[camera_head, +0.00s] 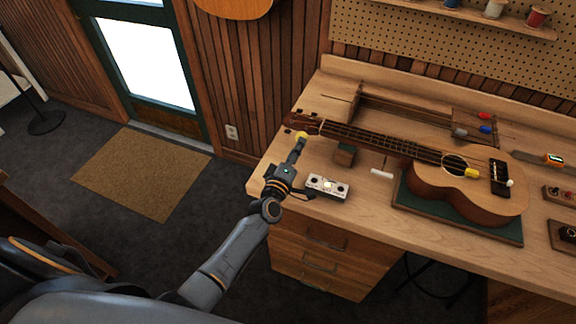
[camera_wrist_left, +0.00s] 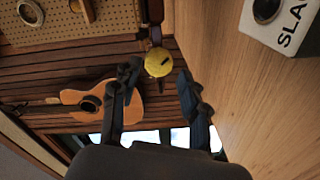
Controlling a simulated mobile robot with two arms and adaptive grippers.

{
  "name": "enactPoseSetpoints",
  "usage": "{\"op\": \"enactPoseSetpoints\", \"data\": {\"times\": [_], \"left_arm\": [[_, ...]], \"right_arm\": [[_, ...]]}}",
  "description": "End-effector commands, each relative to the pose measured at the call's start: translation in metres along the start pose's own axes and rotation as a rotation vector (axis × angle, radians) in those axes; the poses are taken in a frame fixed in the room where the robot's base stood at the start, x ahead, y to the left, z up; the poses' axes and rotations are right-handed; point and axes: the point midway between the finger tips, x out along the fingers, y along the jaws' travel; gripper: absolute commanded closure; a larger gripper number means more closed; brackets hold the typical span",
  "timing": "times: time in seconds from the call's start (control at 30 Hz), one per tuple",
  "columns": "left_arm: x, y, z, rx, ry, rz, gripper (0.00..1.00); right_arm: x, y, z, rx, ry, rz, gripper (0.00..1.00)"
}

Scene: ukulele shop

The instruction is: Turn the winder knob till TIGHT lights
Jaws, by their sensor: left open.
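The yellow winder knob (camera_head: 301,134) is at the headstock end of the ukulele (camera_head: 455,185), which lies on the bench. In the left wrist view the knob (camera_wrist_left: 158,62) shows as a round yellow disc with a dark mark, between and just beyond the fingertips. My left gripper (camera_head: 300,145) is open beside the knob; in the wrist view its two fingers (camera_wrist_left: 159,82) stand apart, and contact is unclear. My right gripper is out of view.
The ukulele body rests on a green mat (camera_head: 412,205). A small block (camera_head: 345,155) stands near the neck. Coloured tools and small boxes are at the bench's back and right. The bench's left edge is close to my left arm.

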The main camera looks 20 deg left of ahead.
Motion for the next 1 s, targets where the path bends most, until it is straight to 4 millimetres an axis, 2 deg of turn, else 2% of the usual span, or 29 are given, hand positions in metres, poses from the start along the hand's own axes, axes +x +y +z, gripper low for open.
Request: {"op": "enactPoseSetpoints", "data": {"times": [0.03,0.2,0.4,0.6,1.0], "left_arm": [[-0.013,-0.001,0.001,-0.002,0.000,-0.002,0.56],[-0.049,-0.002,0.000,0.001,-0.001,-0.004,0.56],[-0.079,-0.001,0.000,0.003,-0.001,-0.002,0.56],[-0.090,-0.001,0.000,0.002,-0.001,-0.001,0.56],[-0.090,-0.001,0.000,0.002,-0.001,-0.001,0.56]], "right_arm": [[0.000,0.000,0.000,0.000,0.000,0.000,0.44],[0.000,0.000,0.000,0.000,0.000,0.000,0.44],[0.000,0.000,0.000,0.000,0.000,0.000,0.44],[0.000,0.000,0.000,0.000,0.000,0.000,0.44],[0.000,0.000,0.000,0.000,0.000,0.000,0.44]]}}
